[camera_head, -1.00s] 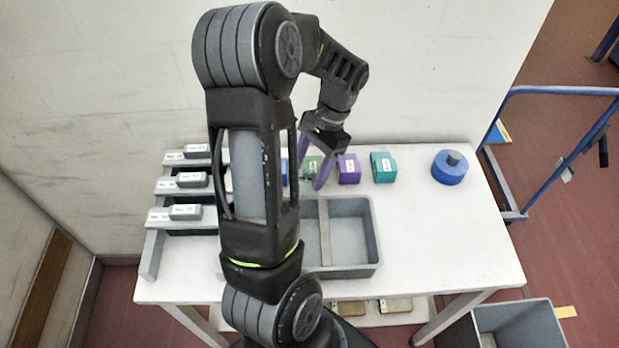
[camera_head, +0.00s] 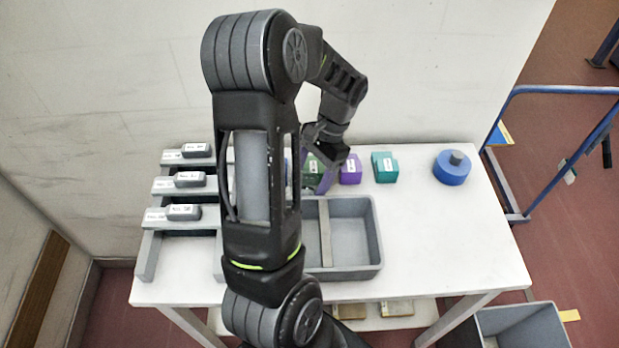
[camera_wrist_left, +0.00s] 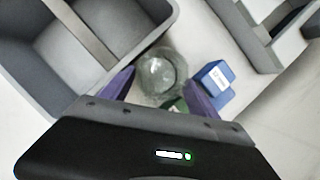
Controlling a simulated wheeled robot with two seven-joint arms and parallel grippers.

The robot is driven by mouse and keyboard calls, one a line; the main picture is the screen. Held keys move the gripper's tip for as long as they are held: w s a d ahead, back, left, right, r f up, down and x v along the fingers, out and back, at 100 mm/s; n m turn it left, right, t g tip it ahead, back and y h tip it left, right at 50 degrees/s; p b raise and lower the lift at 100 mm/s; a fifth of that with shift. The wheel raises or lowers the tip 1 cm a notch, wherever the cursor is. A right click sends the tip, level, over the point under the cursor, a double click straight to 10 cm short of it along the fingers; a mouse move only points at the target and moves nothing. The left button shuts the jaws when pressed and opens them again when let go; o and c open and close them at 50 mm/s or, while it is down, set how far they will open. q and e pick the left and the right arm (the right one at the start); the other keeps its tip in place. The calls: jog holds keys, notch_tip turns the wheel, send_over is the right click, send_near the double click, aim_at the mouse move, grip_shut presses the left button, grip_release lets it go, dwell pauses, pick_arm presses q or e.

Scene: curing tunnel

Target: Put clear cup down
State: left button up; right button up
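The clear cup (camera_wrist_left: 163,72) shows in the left wrist view between the two purple fingertips of my left gripper (camera_wrist_left: 160,76), with a fingertip against each side. Whether its base touches the table cannot be told. In the head view my left gripper (camera_head: 318,175) is low over the back of the white table, behind the grey divided bin, and the cup cannot be made out clearly there. My right gripper is out of view.
A green block (camera_head: 312,168), a purple block (camera_head: 350,171), a teal block (camera_head: 385,167) and a blue round weight (camera_head: 452,167) stand along the back. The grey divided bin (camera_head: 372,240) is in front. A blue block (camera_wrist_left: 215,78) sits close beside the gripper. The table's right side is free.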

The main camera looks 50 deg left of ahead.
pick_arm(q)
jog(key=shift+r, duration=0.3)
jog(key=p+v, duration=0.2)
jog(key=v, duration=0.5)
jog(key=shift+r, duration=0.1)
dwell(0.7)
